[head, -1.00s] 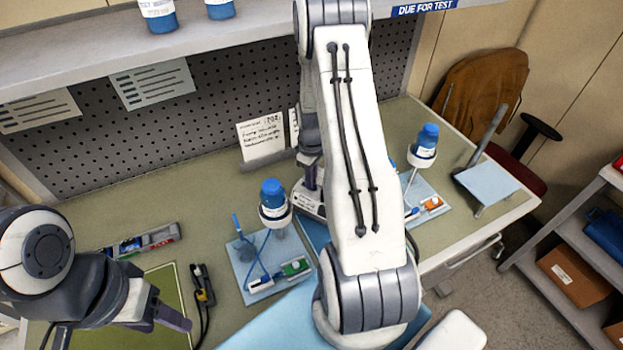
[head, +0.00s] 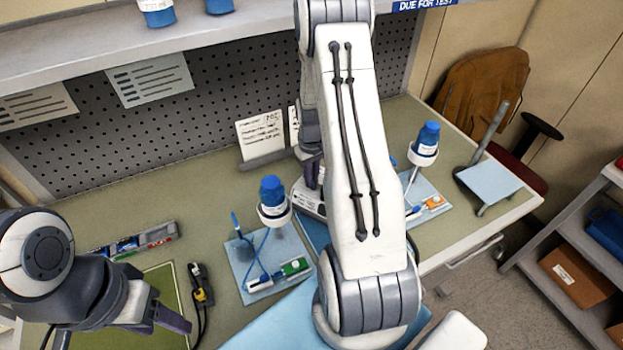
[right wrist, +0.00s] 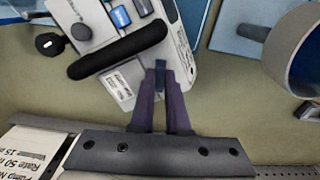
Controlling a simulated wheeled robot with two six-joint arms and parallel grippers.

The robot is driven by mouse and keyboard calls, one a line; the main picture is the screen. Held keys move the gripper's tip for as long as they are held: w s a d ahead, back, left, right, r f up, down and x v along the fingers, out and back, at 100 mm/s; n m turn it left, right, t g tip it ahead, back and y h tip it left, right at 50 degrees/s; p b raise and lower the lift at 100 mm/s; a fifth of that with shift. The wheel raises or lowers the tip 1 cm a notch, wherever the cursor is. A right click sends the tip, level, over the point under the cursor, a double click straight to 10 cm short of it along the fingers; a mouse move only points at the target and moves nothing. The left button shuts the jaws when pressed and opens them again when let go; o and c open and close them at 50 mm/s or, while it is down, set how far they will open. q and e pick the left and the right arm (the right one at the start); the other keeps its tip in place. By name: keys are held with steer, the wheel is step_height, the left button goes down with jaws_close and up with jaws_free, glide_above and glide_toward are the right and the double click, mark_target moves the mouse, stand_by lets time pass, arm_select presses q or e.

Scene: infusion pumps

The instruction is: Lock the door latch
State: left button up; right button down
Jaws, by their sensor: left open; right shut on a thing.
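The infusion pump (head: 307,200) is a pale grey-white unit on the bench, mostly hidden behind my right arm in the head view. In the right wrist view the pump (right wrist: 183,50) shows a black bar handle (right wrist: 118,50), a blue button and a white label. My right gripper (right wrist: 161,80) has its purple fingers shut on a small dark blue tab at the pump's edge, which looks like the door latch (right wrist: 160,68). Whether the latch is locked cannot be told. My left gripper (head: 172,319) is open and empty over the green mat at the lower left.
Blue-capped bottles in holders stand on pale blue pads on both sides of the pump, the left bottle (head: 272,193) and the right bottle (head: 427,140). A card (head: 261,135) stands behind. A black-yellow tool (head: 202,287) lies near my left gripper.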

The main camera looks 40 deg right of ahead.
steer(key=m+b, duration=0.1)
steer(key=m, duration=1.1)
steer(key=shift+d+b, duration=0.1)
steer(key=shift+b, duration=0.3)
stand_by(0.3)
steer(key=c, duration=0.9)
jaws_free()
step_height(320, 180, up, 10)
steer(key=b, duration=0.2)
steer(key=shift+r, duration=0.25)
